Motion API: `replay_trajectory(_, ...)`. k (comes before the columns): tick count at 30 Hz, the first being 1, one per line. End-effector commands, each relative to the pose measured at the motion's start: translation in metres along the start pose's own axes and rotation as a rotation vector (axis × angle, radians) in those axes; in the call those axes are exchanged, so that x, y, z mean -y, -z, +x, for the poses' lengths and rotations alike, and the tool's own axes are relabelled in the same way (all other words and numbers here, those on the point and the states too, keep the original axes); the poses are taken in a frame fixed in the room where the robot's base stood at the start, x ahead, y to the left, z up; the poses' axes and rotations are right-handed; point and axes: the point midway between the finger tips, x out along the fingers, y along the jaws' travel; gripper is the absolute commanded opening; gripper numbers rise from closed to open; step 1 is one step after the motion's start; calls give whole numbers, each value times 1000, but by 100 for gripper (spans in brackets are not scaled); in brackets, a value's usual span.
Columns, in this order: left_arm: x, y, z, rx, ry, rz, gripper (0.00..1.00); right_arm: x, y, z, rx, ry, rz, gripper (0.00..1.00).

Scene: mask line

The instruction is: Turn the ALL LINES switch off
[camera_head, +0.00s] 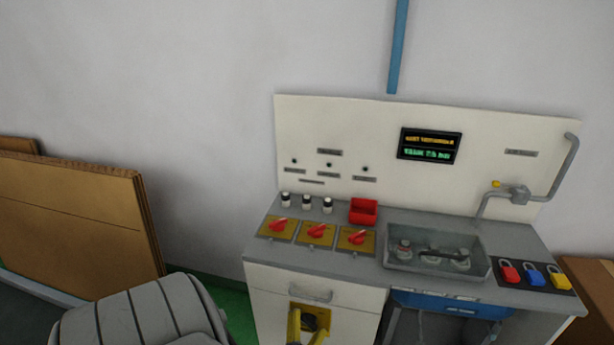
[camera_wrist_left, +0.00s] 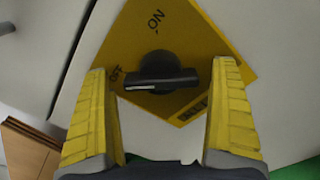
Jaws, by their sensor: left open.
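The switch is a black rotary knob (camera_wrist_left: 160,78) on a yellow plate (camera_wrist_left: 195,35) marked ON and OFF. The plate (camera_head: 322,313) is on the cabinet's front, below a drawer handle. The knob's handle lies crosswise in the left wrist view, and the white line on its left end is near the OFF mark. Another label at the plate's lower right is partly hidden by a finger. My left gripper (camera_head: 307,326) is open, its yellow fingers on either side of the knob with gaps. I cannot tell how far its tips are from the plate. My right gripper is not in view.
A grey tray (camera_head: 395,262) with several parts and red, blue and yellow padlocks (camera_head: 534,274) lie to the right. Brown boards (camera_head: 75,215) stand at the left.

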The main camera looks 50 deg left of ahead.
Motion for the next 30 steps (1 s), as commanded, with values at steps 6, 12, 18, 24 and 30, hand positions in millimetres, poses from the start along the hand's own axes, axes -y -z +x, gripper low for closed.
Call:
replay_trajectory(6,1,1,-32,-3,2,-2,94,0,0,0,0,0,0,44)
replay_trajectory(12,0,1,-67,-4,1,-1,94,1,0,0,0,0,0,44)
replay_trajectory(18,-1,1,-95,-4,0,1,94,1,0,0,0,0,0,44)
replay_trajectory(24,-1,1,-111,-4,-2,-1,94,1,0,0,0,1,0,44)
replay_trajectory(30,-1,1,-117,-4,-1,0,94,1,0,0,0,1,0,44)
